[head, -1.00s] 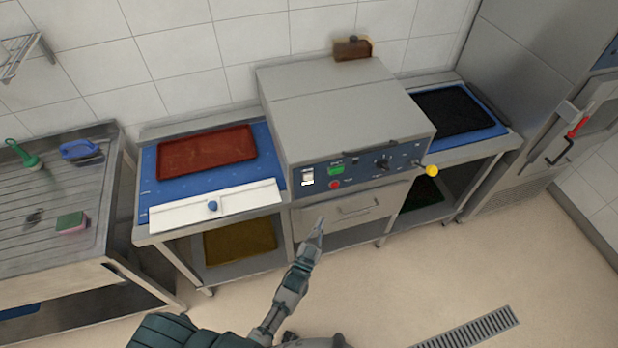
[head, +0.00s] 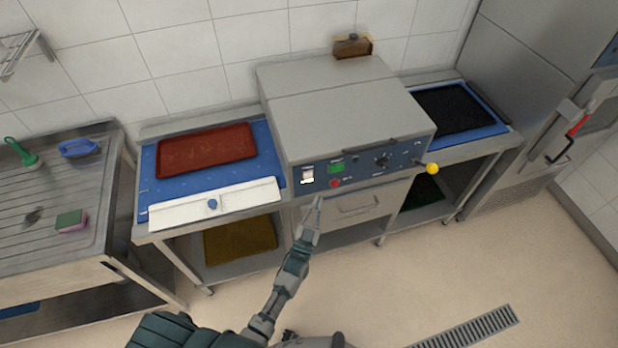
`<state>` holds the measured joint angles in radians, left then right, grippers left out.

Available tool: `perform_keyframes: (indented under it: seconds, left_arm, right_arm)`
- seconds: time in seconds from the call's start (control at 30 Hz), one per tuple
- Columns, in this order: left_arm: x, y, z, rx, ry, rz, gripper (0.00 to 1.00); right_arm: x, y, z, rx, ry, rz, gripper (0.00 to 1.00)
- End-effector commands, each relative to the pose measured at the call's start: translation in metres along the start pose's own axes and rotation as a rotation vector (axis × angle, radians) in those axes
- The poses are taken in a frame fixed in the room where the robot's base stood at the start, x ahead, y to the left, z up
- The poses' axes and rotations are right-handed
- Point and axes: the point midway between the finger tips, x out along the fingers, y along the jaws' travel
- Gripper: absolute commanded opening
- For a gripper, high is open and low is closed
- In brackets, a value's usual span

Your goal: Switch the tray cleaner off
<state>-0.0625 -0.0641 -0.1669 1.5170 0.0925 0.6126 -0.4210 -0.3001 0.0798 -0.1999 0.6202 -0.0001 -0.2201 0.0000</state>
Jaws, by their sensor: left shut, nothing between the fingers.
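The tray cleaner (head: 330,98) is a grey metal box in the middle of the head view, with a dark control panel on its front. The panel has a white rocker switch (head: 307,175) at its left end, a green button or display (head: 337,168), a red button (head: 335,183) and a dark round knob (head: 383,160). A lever with a yellow ball (head: 432,168) sticks out at the right. My left gripper (head: 319,199) is shut and empty, its tip just below the panel, under the switch and red button. Contact cannot be told. My right gripper is not in view.
A black tray (head: 453,109) lies on the right side table. A sink counter (head: 60,240) stands at far left. Floor in front is clear.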

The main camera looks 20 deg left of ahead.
Motion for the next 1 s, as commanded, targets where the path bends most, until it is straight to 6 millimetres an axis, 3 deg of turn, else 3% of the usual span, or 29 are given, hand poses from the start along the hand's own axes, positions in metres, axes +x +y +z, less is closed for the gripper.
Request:
perform_keyframes:
  seconds: [0.2,0.5,1.0]
  left_arm:
    - [0.022,-0.016,0.019,0.001,0.002,0.000,0.00]
    - [0.042,-0.030,0.031,0.000,0.001,0.000,0.00]
    - [0.044,-0.033,0.032,0.000,0.000,0.000,0.00]
  right_arm:
    - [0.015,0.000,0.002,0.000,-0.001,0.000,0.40]
    - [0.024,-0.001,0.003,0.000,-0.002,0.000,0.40]
    - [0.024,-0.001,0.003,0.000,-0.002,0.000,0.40]
